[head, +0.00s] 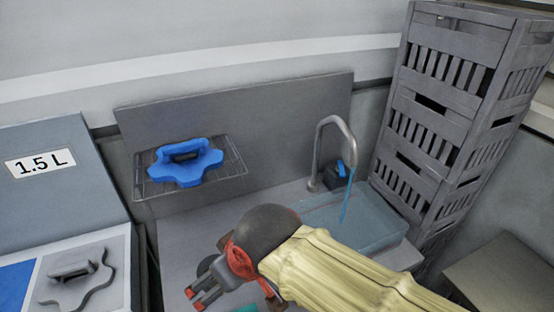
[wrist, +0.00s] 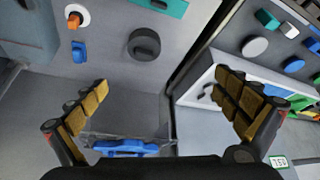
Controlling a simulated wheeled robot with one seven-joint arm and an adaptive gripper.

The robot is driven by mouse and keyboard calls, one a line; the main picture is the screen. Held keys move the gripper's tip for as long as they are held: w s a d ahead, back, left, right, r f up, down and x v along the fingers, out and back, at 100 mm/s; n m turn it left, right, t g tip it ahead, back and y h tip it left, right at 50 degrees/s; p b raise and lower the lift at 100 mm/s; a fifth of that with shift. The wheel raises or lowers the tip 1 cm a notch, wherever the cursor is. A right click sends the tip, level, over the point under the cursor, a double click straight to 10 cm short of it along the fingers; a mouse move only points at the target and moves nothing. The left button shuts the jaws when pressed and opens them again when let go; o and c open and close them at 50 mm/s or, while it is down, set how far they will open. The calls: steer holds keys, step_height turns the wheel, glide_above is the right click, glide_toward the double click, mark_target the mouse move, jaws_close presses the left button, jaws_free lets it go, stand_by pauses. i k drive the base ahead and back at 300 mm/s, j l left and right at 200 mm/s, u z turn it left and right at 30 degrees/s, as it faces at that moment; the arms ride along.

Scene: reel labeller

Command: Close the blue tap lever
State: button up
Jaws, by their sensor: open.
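The blue tap lever (head: 341,169) sits on a dark block beside the base of the grey curved tap (head: 322,150), in the head view. A blue stream (head: 347,197) runs from the spout down into a clear basin (head: 385,222). My gripper (head: 194,299) is low in front, over the counter, left of the tap and well apart from the lever. Its fingers are spread and empty in the wrist view (wrist: 162,88). I cannot make out the tap lever in the wrist view.
A blue handled tool (head: 186,162) rests on a wire rack (head: 233,170) at the back. Tall grey crates (head: 430,120) stand right of the basin. A grey cabinet marked 1.5 L (head: 60,195) is at left. A dark round object (wrist: 144,44) lies on the counter.

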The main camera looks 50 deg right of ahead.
mark_target(340, 167)
steer(key=z, duration=1.9)
steer(key=l, duration=0.45)
steer(key=i+l, duration=0.15)
steer(key=l, duration=0.75)
steer(key=i+l+z, duration=0.1)
steer(key=l, duration=0.35)
steer(key=i+j, duration=0.15)
steer(key=j, duration=0.15)
steer(key=i+j, duration=0.15)
steer(key=j, duration=0.2)
